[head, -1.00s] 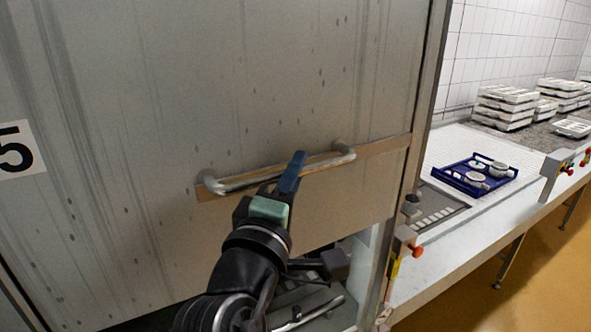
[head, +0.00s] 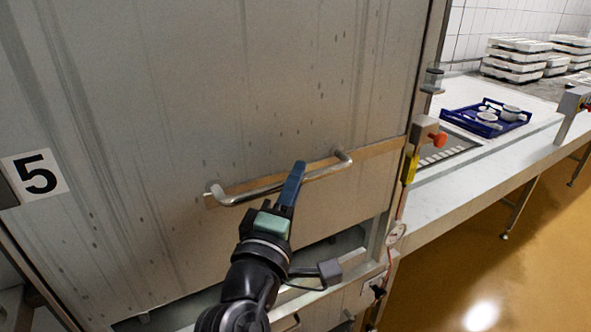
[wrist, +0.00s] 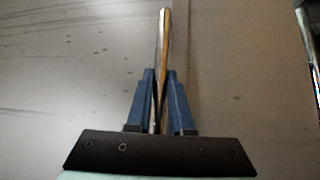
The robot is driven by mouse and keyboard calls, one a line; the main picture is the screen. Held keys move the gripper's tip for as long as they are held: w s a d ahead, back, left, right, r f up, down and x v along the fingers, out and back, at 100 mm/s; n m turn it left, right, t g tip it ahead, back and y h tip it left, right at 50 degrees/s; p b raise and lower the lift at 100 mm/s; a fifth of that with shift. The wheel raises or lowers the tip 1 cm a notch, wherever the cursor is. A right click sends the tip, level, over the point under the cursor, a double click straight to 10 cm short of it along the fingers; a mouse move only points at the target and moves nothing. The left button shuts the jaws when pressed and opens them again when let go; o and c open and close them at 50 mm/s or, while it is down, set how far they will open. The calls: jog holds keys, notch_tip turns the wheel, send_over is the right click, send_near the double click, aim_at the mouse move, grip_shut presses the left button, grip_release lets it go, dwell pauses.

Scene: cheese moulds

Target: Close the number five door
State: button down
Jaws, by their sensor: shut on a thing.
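The number five door (head: 230,90) is a large grey metal panel with a black 5 on a white label (head: 38,178) at its left. A bent metal bar handle (head: 240,193) runs across its lower part on a tan strip. My gripper (head: 292,180) is shut on the handle near its middle. In the wrist view the two blue fingers of my gripper (wrist: 158,95) close on either side of the handle bar (wrist: 164,45). Below the door's lower edge a narrow opening shows, partly hidden by my arm.
Yellow floor lies open at lower right.

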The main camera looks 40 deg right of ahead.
notch_tip(320, 180, down, 19)
jog(key=b, duration=1.3)
jog(key=shift+f, duration=0.15)
jog(key=c, duration=0.8)
grip_release()
jog(key=shift+r, duration=0.2)
jog(key=b+v, duration=0.1)
jog(key=v, duration=1.2)
